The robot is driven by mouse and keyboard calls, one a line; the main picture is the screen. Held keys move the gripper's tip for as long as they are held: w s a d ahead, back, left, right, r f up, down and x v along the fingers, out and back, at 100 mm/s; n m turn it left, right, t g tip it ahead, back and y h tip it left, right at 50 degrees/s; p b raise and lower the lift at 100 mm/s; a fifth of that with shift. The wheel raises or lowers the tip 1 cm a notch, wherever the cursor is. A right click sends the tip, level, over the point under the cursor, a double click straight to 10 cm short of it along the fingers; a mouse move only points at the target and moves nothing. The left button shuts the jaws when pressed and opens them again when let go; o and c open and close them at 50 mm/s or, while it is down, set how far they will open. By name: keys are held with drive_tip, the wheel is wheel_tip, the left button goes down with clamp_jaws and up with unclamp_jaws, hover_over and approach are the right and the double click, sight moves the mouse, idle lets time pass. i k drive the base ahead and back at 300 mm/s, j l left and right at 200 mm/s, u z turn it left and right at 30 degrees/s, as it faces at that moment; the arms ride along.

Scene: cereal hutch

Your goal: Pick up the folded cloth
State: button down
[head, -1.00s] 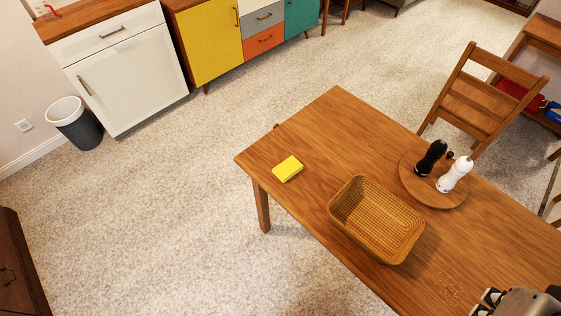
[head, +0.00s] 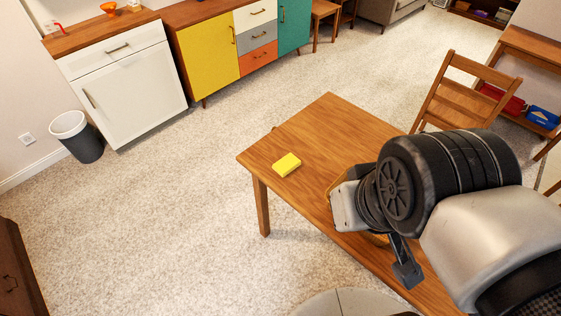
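The folded cloth (head: 287,165) is a small yellow block-like bundle. It lies flat on the wooden table (head: 320,125), near its left corner, with nothing on it. My arm reaches in from the right over the table. What shows of my gripper (head: 406,272) is a dark finger-like part below the wrist, right of the cloth and well apart from it. The rest of it is hidden by my wrist, so I cannot tell its opening or whether it holds anything.
A wicker basket (head: 329,190) on the table is almost wholly hidden behind my arm; only a bit of rim shows. A wooden chair (head: 465,90) stands at the far side. The table around the cloth is clear. A bin (head: 78,140) and cabinets stand beyond.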

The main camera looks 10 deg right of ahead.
sight(286, 165)
drive_tip(key=z, duration=1.6)
drive_tip(key=u, duration=1.6)
drive_tip(key=i+j, duration=0.3)
drive_tip(key=i, duration=0.2)
drive_tip(key=i+j, duration=0.3)
drive_tip(key=i, duration=0.25)
